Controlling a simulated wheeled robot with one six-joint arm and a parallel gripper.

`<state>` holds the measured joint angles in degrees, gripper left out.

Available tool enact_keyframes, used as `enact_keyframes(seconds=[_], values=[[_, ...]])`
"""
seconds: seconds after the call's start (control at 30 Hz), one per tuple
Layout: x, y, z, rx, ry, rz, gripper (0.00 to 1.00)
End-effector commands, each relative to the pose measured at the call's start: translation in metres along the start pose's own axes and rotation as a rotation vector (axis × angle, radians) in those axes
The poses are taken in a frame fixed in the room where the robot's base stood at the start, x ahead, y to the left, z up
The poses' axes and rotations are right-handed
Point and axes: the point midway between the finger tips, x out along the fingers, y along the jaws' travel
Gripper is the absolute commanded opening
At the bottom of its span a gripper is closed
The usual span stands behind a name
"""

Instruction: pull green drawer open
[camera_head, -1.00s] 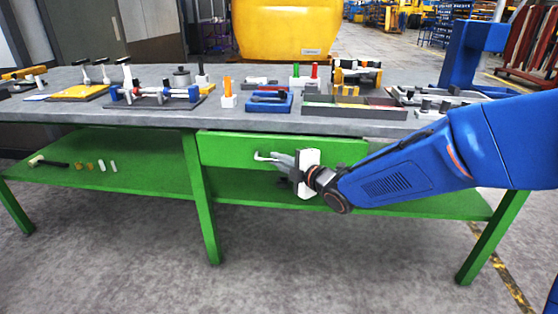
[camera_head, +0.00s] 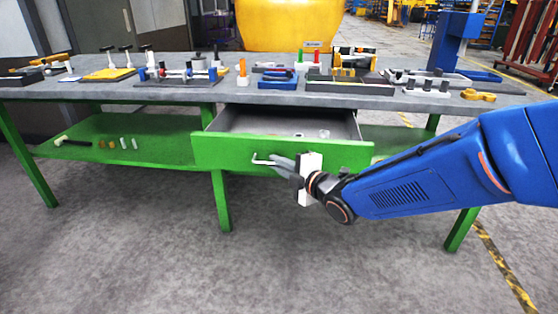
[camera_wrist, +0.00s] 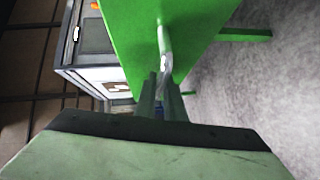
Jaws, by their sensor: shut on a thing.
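The green drawer (camera_head: 228,152) under the workbench top is pulled partly out, and its grey inside shows from above. A few small pale items lie inside it. A white bar handle (camera_head: 262,160) is on its front. My gripper (camera_head: 276,162) is in front of the drawer, with its fingers shut on the handle. In the wrist view the two fingers of my gripper (camera_wrist: 161,92) close around the handle (camera_wrist: 164,50) against the green drawer front (camera_wrist: 120,22).
The grey bench top (camera_head: 190,95) carries fixtures, trays and tools. A green lower shelf (camera_head: 170,152) at left holds a hammer (camera_head: 72,141) and small parts. A blue clamp stand (camera_head: 458,42) is at back right. The floor in front is clear.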

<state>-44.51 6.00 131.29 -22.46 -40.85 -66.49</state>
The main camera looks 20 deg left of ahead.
Motion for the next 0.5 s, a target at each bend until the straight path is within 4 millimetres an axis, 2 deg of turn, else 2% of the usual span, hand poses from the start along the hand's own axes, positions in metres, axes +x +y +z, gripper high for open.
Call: enact_keyframes(seconds=[0.5], values=[[-0.0070, -0.0031, -0.0065, 0.000, -0.001, -0.002, 0.00]])
